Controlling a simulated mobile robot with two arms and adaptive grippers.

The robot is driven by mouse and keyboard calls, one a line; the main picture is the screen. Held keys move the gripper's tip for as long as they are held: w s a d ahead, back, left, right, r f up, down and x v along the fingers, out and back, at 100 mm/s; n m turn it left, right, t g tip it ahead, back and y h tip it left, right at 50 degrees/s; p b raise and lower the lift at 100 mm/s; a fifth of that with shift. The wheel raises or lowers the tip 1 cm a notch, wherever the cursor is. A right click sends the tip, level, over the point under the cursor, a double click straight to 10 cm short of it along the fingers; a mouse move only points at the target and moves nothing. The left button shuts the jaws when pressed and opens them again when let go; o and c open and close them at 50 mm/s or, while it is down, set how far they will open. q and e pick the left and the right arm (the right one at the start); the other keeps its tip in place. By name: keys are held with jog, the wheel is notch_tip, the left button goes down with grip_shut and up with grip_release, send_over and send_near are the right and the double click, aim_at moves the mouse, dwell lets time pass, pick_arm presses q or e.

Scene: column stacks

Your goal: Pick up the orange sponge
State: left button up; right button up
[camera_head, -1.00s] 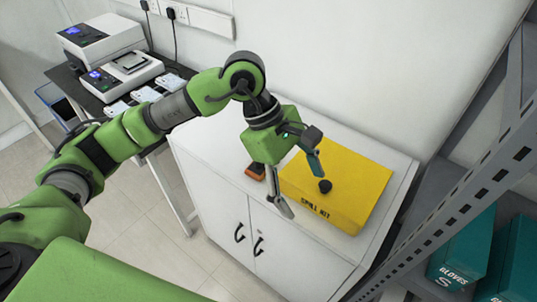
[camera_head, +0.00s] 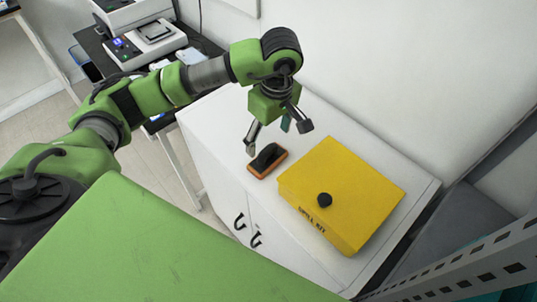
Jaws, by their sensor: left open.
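The orange sponge (camera_head: 267,161), with a black top, lies on the white cabinet top (camera_head: 224,117), left of the yellow box. My left gripper (camera_head: 278,141) hangs above and just behind the sponge, its fingers spread apart and empty. My right gripper is not in view.
A yellow spill kit box (camera_head: 345,190) with a black knob stands right of the sponge. A grey metal shelf (camera_head: 480,262) rises at the lower right. A black table with lab devices (camera_head: 150,42) stands at upper left.

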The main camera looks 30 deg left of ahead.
aim_at(268, 148)
pick_arm(q)
jog(key=shift+a+f+p, duration=0.1)
jog(key=shift+f+p, duration=0.5)
jog(key=shift+f, duration=0.3)
jog(key=f, duration=0.1)
jog(key=f+p, duration=0.1)
jog(key=f, duration=0.1)
jog(key=shift+w+a+f, duration=0.1)
jog(key=shift+w+f, duration=0.1)
jog(key=shift+f, duration=0.35)
jog(key=c, duration=1.3)
jog(key=shift+o, duration=0.2)
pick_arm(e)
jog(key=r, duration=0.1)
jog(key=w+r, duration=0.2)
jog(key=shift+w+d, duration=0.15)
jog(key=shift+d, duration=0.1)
